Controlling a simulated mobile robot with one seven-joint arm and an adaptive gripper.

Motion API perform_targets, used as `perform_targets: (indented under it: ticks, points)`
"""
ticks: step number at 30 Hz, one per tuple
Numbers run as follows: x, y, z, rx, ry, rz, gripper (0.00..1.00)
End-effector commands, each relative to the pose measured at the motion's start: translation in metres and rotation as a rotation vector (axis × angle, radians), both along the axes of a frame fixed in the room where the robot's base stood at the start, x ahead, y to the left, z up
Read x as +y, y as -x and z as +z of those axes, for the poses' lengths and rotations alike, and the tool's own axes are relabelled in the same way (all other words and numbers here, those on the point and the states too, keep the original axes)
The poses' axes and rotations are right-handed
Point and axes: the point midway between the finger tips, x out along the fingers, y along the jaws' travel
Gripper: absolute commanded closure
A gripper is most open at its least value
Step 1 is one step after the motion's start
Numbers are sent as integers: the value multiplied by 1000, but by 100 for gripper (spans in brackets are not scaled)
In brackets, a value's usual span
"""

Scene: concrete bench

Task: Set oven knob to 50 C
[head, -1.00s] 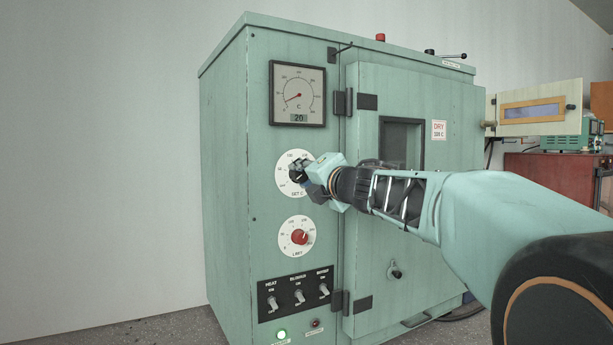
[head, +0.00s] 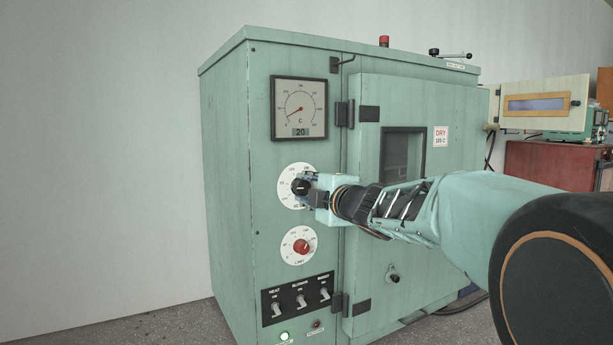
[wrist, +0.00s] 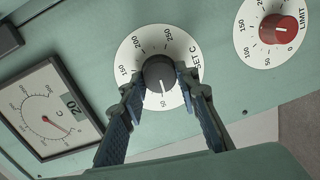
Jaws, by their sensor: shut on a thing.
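The SET C knob (head: 300,187) is dark grey on a white dial (head: 286,199) on the oven's (head: 225,160) green front panel. In the wrist view the knob (wrist: 159,73) shows a white line pointing down at the 50 mark. My gripper (wrist: 158,84) has one finger on each side of the knob and is shut on it. The fingers and their tips hide part of the dial near 100. In the head view my gripper (head: 308,188) reaches the knob from the right and covers the dial's right part.
A red LIMIT knob (head: 301,246) sits just below. A temperature gauge (head: 299,108) above shows 20. Several switches (head: 300,300) and a lit green lamp (head: 284,336) are lower down. The closed oven door (head: 360,230) lies behind my arm.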

Motion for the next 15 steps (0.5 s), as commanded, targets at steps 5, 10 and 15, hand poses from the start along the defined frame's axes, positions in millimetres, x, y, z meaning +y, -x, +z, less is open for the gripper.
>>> perform_targets:
  ticks: [5, 10, 15]
  points:
    - [0, 0, 4, 51, -77, 1, 95]
    - [0, 0, 3, 81, -121, 2, 95]
    - [0, 0, 2, 93, -142, 1, 95]
